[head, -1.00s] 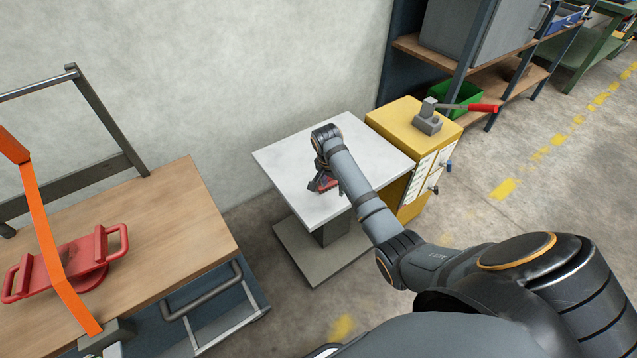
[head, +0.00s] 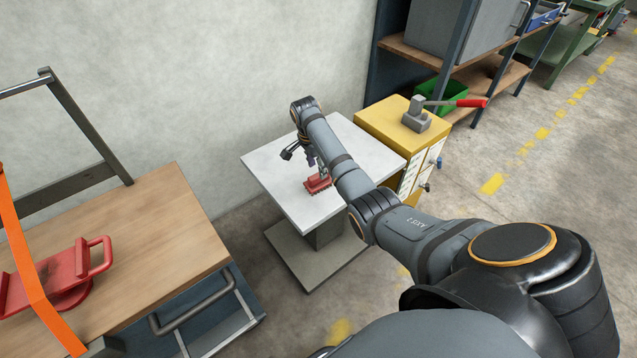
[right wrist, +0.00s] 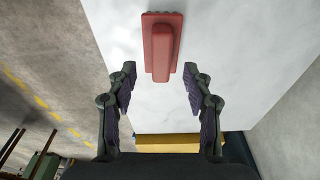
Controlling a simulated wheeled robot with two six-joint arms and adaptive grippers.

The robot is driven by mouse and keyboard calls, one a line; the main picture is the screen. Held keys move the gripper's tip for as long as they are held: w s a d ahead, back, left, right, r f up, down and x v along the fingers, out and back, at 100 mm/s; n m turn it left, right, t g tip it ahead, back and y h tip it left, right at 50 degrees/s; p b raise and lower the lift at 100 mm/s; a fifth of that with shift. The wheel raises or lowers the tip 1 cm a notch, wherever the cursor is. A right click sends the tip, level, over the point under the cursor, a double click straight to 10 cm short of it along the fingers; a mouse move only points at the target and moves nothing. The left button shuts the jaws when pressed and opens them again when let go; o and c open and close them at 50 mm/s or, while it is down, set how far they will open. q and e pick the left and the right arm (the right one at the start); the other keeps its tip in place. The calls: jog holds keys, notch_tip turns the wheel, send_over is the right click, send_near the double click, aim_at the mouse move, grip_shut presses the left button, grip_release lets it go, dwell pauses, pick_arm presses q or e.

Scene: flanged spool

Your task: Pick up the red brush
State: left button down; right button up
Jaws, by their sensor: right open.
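The red brush (head: 318,183) lies on the white top of a small pedestal table (head: 272,179), toward its front. In the right wrist view the red brush (right wrist: 161,46) shows a raised handle along its block, at the top of the picture. My right gripper (head: 311,160) is above the table, just over the brush and apart from it. In the right wrist view my right gripper (right wrist: 158,88) is open and empty, its two fingers wide apart, with the brush ahead of the fingertips and between their lines. My left gripper is not in view.
A yellow cabinet (head: 375,118) with a red-handled lever tool (head: 417,116) stands beside the table at right. A wooden bench (head: 165,235) with a red handled plate (head: 62,272) and an orange strip (head: 30,280) is at left. A wall stands behind the table.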

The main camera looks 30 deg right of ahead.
aim_at(318, 175)
jog(key=f, duration=0.3)
jog(key=d+f, duration=0.1)
jog(key=f, duration=0.1)
jog(key=shift+w+b, duration=0.1)
jog(key=shift+b, duration=0.3)
jog(key=shift+c, duration=0.3)
grip_shut()
